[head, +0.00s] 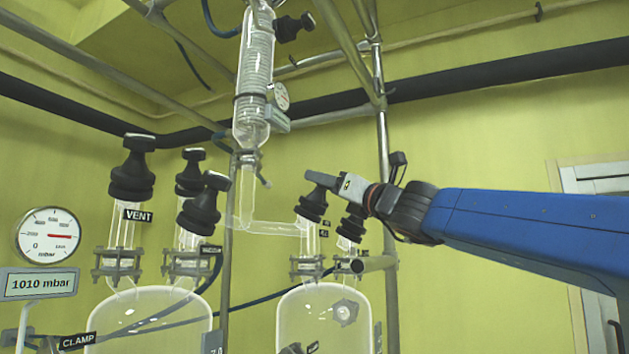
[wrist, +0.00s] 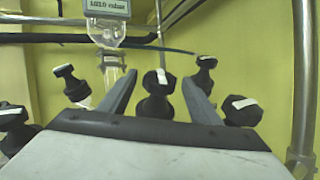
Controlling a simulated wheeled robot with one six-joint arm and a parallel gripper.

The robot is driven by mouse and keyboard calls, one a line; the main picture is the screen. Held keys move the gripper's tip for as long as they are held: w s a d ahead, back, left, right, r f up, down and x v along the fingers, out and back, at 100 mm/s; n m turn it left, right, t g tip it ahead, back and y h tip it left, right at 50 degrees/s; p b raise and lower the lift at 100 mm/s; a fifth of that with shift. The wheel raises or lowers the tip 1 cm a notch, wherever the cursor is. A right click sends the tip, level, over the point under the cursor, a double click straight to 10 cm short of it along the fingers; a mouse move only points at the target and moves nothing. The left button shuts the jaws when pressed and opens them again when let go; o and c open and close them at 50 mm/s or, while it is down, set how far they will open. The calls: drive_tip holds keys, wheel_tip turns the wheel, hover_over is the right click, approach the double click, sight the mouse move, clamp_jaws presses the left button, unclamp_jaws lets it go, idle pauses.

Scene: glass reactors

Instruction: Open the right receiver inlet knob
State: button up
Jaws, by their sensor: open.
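The clear right receiver (head: 325,318) has a black knob (head: 312,207) on its left neck and a second black knob (head: 352,224) behind to the right. The small labels beside them are too small to read. My gripper (head: 320,180) is open, at the top of the left neck's knob. In the wrist view, a black knob (wrist: 156,103) with a white stripe on its cap stands between the two open fingers (wrist: 159,85). The fingers are on either side of it; whether they touch it I cannot tell.
A larger glass vessel (head: 150,318) with several black knobs stands left. A glass condenser (head: 254,75) hangs above, and metal poles (head: 381,130) rise close by. In the wrist view, another knob (wrist: 242,110) sits close right of the fingers.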

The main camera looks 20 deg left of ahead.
drive_tip(key=shift+x, duration=2.75)
drive_tip(key=c, duration=1.1)
